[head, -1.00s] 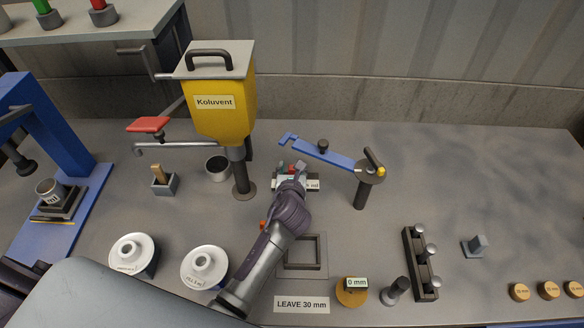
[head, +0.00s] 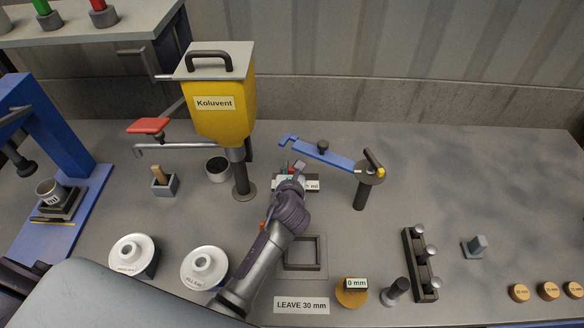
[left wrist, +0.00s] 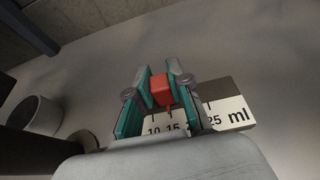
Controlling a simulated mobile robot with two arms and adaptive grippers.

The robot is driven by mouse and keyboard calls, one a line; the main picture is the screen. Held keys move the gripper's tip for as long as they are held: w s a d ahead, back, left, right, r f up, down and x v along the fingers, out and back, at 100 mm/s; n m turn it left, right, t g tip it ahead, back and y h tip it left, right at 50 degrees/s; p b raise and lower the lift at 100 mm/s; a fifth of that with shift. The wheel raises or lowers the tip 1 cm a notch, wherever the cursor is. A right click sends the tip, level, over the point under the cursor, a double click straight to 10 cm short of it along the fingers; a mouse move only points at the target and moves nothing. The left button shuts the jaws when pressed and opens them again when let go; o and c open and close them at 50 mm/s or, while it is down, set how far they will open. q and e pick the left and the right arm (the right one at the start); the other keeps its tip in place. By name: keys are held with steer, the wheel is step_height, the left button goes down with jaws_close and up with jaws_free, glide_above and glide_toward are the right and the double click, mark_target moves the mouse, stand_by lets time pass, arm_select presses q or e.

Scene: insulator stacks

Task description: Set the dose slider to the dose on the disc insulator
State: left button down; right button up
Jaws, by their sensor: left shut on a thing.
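The dose slider is a red block (left wrist: 161,92) on a dark scale with a white strip (left wrist: 236,115) marked in ml. The numbers 10, 15 and 25 show. The slider stands near the 15 mark, but my fingers hide part of the scale. My left gripper (left wrist: 160,88) is shut on the slider; in the head view the gripper (head: 292,170) reaches over the scale (head: 312,186). Two white disc insulators (head: 132,251) (head: 204,265) stand at the front left. Their writing is too small to read. My right gripper is not in view.
The yellow Koluvent hopper (head: 222,105) stands behind and left of the scale. A blue lever (head: 322,154) on a post stands to its right. A square frame (head: 323,252) and a LEAVE 30 mm sign (head: 301,305) lie in front. The bench at the back right is clear.

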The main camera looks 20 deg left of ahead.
arm_select(q)
steer(key=a+p, duration=0.1)
steer(key=a, duration=0.1)
steer(key=s+a+p, duration=0.1)
steer(key=a, duration=0.1)
steer(key=shift+r+p, duration=0.15)
steer(key=shift+p, duration=0.15)
steer(key=shift+a, duration=0.15)
steer(key=shift+f, duration=0.2)
steer(key=c, duration=1)
jaws_free()
steer(key=shift+s+a, duration=0.1)
steer(key=shift+s, duration=0.05)
steer(key=shift+c, duration=0.2)
steer(key=shift+s+d+r, duration=0.15)
steer(key=shift+s+d, duration=0.1)
steer(key=shift+s, duration=0.05)
steer(key=v, duration=1.1)
steer(key=shift+s+a, duration=0.1)
